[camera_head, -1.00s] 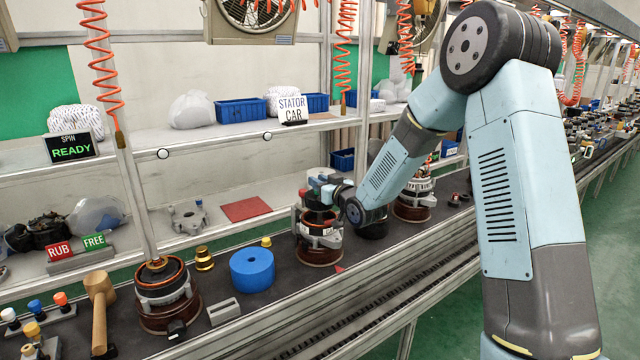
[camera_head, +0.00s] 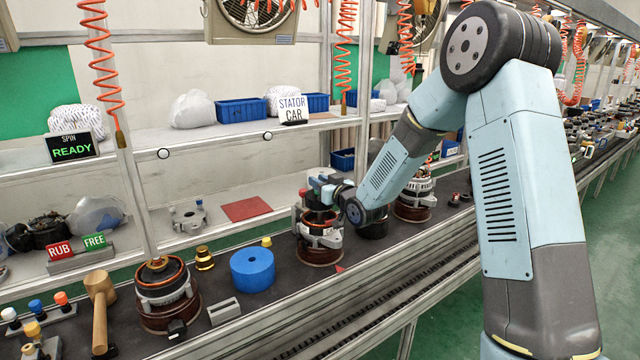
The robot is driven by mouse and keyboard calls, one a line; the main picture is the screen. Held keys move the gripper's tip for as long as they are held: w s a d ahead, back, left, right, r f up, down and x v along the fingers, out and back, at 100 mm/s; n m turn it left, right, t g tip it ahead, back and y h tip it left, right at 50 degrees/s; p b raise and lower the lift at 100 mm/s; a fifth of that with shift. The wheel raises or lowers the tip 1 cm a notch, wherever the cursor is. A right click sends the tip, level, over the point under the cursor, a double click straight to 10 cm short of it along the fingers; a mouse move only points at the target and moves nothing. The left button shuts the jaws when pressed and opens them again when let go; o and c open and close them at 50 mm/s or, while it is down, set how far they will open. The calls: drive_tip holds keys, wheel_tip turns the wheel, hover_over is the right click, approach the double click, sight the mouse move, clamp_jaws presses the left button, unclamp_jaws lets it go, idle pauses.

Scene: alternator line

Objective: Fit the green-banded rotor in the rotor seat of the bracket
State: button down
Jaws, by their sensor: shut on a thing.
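My gripper (camera_head: 325,190) is above the middle bracket assembly on the bench, pointing down and seen from the side. It is shut on a dark, partly reddish piece (camera_head: 318,214), which I take to be the rotor. Its green band cannot be made out. The bracket (camera_head: 318,243) stands upright on a brown round base, with silver sides and a copper-coloured ring inside. The held piece is over or partly inside the bracket's upper opening. The seat itself is hidden, so I cannot tell how deep the piece sits.
A similar assembly (camera_head: 166,296) stands at front left, another (camera_head: 413,198) behind right. A blue cylinder (camera_head: 252,269), brass part (camera_head: 204,258) and wooden mallet (camera_head: 99,310) are left of the bracket. A dark cylinder (camera_head: 374,226) stands close on its right. A SPIN sign (camera_head: 71,147) reads READY.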

drive_tip(key=shift+f, duration=2.9)
idle(1.3)
drive_tip(key=c, duration=0.8)
unclamp_jaws()
drive_tip(key=shift+f, duration=0.1)
drive_tip(key=shift+c, duration=0.2)
drive_tip(key=shift+f, duration=0.2)
drive_tip(key=v, duration=1.3)
drive_tip(key=shift+s+d, duration=0.25)
drive_tip(key=shift+s, duration=0.05)
drive_tip(key=shift+r, duration=0.15)
